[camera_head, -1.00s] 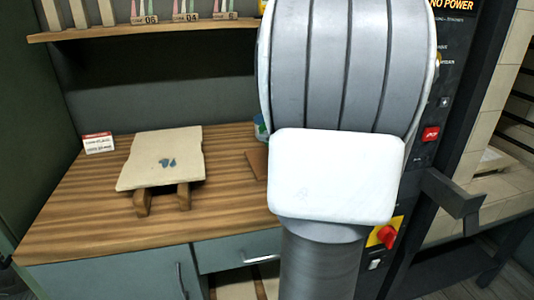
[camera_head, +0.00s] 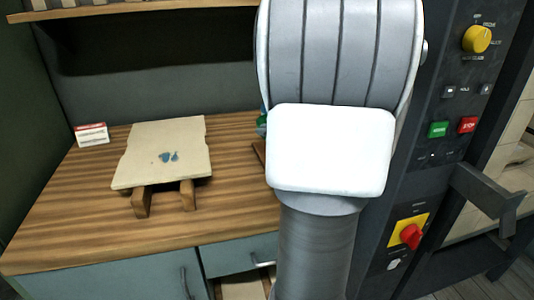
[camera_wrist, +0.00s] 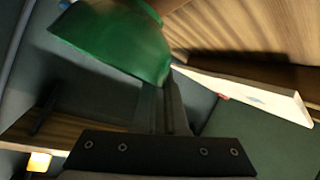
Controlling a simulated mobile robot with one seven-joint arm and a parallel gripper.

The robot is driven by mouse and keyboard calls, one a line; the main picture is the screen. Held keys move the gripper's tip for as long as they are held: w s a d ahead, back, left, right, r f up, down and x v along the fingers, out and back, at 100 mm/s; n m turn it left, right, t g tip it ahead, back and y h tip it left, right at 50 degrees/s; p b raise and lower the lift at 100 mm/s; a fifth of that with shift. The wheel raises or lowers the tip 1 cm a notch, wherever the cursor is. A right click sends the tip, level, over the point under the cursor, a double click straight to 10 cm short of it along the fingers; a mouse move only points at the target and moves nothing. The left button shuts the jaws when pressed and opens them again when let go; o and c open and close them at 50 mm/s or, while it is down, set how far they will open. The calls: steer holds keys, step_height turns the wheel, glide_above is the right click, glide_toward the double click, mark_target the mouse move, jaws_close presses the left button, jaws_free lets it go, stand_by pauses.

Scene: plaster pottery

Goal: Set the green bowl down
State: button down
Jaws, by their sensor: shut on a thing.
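The green bowl (camera_wrist: 120,38) shows at the upper left of the wrist view, tilted in the picture and cut off by the top edge. My gripper (camera_wrist: 167,84) is shut on the bowl at its rim side, with the bowl beyond the fingertips. In the head view my own arm fills the middle and hides the gripper and the bowl's place.
A wooden worktop (camera_head: 85,205) holds a pale slab (camera_head: 160,152) on wooden supports, with small blue marks on it. A red-and-white card (camera_head: 91,135) stands behind left. A shelf (camera_head: 130,12) hangs above. A dark control panel (camera_head: 440,130) stands right. The front left worktop is clear.

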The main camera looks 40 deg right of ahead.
step_height(320, 180, down, 5)
steer(key=b, duration=0.3)
steer(key=shift+f, duration=0.2)
steer(key=c, duration=0.9)
jaws_free()
steer(key=shift+c, duration=0.2)
steer(key=shift+r, duration=0.1)
steer(key=shift+s+r+p, duration=0.25)
steer(key=shift+s+p, duration=0.1)
steer(key=p+v, duration=0.4)
steer(key=v, duration=0.7)
